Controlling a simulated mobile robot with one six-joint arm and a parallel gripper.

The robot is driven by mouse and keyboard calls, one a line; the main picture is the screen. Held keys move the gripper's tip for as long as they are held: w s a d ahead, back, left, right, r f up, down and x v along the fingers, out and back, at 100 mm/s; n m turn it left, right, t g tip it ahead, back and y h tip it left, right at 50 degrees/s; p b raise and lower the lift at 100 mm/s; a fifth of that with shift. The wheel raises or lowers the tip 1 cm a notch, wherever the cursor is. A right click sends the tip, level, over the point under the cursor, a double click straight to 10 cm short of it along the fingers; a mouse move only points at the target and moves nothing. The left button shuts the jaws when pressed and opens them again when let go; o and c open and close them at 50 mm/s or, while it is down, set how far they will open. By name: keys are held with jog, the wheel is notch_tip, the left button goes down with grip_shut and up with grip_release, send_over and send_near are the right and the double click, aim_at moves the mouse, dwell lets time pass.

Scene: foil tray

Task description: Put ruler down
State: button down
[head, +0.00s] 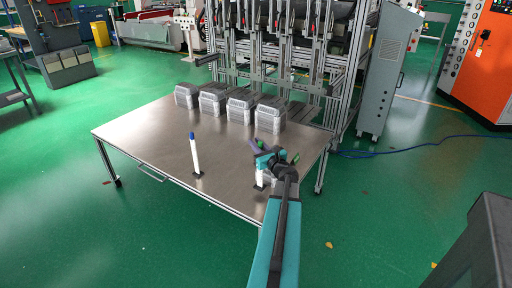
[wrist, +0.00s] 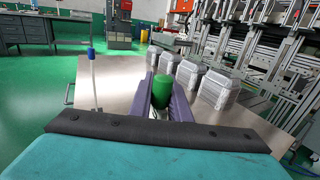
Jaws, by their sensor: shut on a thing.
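I can make out no ruler in either view. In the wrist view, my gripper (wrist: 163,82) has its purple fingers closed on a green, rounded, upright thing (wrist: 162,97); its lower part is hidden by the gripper. In the head view, my gripper (head: 262,150) is over the right front part of the metal table (head: 160,150). A white post-like piece with a dark foot (head: 260,179) shows below it; I cannot tell whether this belongs to the held thing. A white upright stick with a blue top (head: 194,152) stands on a dark foot to the left, apart from my gripper.
Several silver foil trays or stacks (head: 212,100) stand in a row along the table's back edge. A metal frame machine (head: 300,60) rises behind them. The table's left and middle are mostly clear. A grey cabinet (head: 386,75) stands at the back right.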

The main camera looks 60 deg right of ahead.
jog(key=shift+w+d+f, duration=0.1)
jog(key=shift+w+d, duration=0.3)
jog(key=shift+d, duration=0.2)
jog(key=shift+w+d, duration=0.4)
jog(key=shift+d, duration=0.15)
jog(key=shift+f, duration=0.1)
jog(key=shift+f+p, duration=0.4)
jog(key=shift+f, duration=1.4)
jog(key=c, duration=1.7)
grip_release()
jog(key=shift+o, duration=0.2)
jog(key=shift+r, duration=0.2)
jog(key=b+v, duration=0.2)
jog(key=v, duration=1)
